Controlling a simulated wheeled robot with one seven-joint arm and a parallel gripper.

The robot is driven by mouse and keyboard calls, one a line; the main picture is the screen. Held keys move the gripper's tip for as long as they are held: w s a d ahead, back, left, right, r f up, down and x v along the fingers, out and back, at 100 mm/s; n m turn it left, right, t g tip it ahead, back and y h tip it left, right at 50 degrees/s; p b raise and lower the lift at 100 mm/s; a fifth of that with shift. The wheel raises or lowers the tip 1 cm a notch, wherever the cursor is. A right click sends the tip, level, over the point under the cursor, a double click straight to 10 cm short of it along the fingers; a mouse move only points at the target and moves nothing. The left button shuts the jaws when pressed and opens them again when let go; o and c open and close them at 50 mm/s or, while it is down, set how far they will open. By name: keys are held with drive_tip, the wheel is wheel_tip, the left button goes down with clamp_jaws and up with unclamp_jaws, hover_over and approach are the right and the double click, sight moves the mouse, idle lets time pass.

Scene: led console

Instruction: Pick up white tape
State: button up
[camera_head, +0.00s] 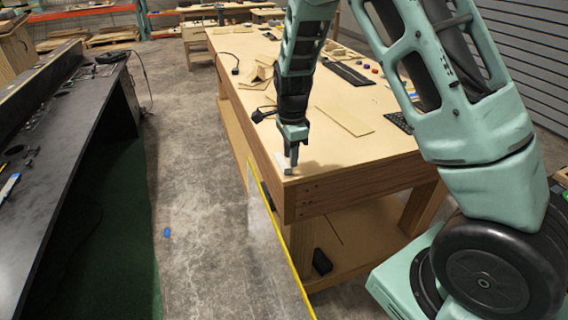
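My gripper (292,158) points down over the near left corner of the long wooden workbench (350,172). A small white thing (288,171), likely the white tape, shows right at the fingertips near the bench corner. It is partly hidden by my fingers and too small to make out clearly. I cannot tell whether the fingers are around it, touching it or just above it, nor whether they are open or shut.
Flat wooden pieces (344,120), a black keyboard (349,75) and small coloured items lie farther along the bench. A dark counter (62,135) runs along the left. Grey floor lies between them, with a small blue object (167,233) on it.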

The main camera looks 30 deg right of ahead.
drive_tip(key=shift+w+f+p, duration=0.15)
drive_tip(key=shift+f+p, duration=0.15)
drive_tip(key=shift+f, duration=0.8)
drive_tip(key=shift+w+f+p, duration=0.15)
drive_tip(key=shift+f+p, duration=0.15)
drive_tip(key=shift+f, duration=0.75)
clamp_jaws()
drive_tip(key=shift+r, duration=0.15)
wheel_tip(320, 180, up, 14)
drive_tip(key=p, duration=0.2)
